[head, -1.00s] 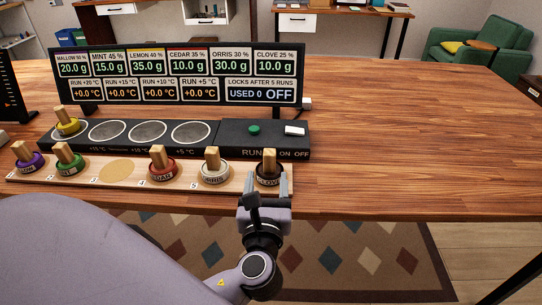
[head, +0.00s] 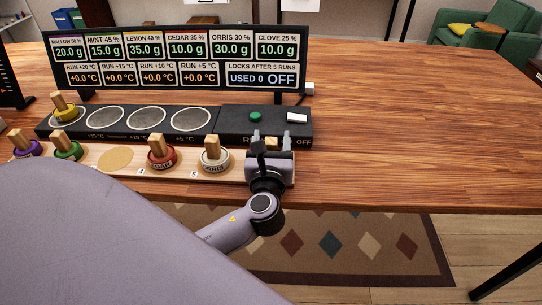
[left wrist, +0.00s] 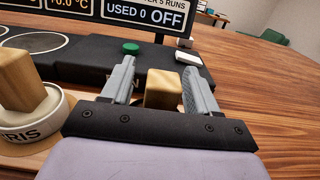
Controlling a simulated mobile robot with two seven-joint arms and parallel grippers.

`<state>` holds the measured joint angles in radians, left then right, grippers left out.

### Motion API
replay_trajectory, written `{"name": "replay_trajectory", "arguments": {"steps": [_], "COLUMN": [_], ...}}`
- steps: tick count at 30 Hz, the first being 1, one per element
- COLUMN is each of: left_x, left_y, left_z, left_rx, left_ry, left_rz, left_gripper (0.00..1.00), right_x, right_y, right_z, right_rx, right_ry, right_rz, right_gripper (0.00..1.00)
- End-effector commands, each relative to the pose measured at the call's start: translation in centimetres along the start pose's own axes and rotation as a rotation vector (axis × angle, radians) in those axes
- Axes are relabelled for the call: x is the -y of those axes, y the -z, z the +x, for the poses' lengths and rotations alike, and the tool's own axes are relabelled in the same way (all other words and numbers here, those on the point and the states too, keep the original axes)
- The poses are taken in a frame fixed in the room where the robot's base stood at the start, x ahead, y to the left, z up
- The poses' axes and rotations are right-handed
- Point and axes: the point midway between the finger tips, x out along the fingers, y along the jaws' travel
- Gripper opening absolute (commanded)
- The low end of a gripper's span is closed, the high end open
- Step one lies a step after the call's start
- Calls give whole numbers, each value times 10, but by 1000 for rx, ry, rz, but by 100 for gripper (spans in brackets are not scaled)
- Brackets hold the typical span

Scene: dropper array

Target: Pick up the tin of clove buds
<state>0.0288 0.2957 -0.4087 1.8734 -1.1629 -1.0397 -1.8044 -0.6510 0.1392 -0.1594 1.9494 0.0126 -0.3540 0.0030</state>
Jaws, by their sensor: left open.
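The tin of clove buds is mostly hidden behind my left gripper (head: 271,139) in the head view. Its wooden handle (head: 270,142) shows between the two fingers. In the left wrist view the handle (left wrist: 163,90) stands between the open fingers, nearer the right one, and the tin's body is hidden below it. My left gripper is open, with one finger on each side of the handle. I cannot tell whether either finger touches it. My right gripper is not in view.
The orris tin (head: 215,157) stands just left of my gripper; it also shows in the left wrist view (left wrist: 35,120). The black heater unit (head: 232,122) with a green button (head: 255,117) and white switch (head: 297,118) lies behind. The table (head: 420,140) is clear on the right.

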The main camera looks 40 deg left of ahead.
Motion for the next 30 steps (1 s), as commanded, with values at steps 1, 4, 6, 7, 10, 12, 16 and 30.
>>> {"name": "replay_trajectory", "arguments": {"steps": [1, 4, 6, 7, 10, 12, 16, 30], "left_x": [0, 0, 0, 0, 0, 0, 0, 0], "left_y": [0, 0, 0, 0, 0, 0, 0, -57], "left_z": [0, 0, 0, 0, 0, 0, 0, 0], "left_rx": [0, 0, 0, 0, 0, 1, 1, 5], "left_ry": [0, 0, 0, 0, 0, 0, 1, 1], "left_rz": [0, 0, 0, 0, 0, 0, 0, -7], "left_gripper": [60, 56, 34, 24, 1, 1, 1, 1], "right_x": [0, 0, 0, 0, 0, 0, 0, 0], "right_y": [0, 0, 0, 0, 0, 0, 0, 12], "right_z": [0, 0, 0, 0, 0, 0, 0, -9], "right_rx": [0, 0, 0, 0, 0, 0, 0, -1], "right_ry": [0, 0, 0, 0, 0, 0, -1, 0], "right_rz": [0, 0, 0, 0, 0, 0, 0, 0], "right_gripper": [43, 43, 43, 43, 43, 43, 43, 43]}}
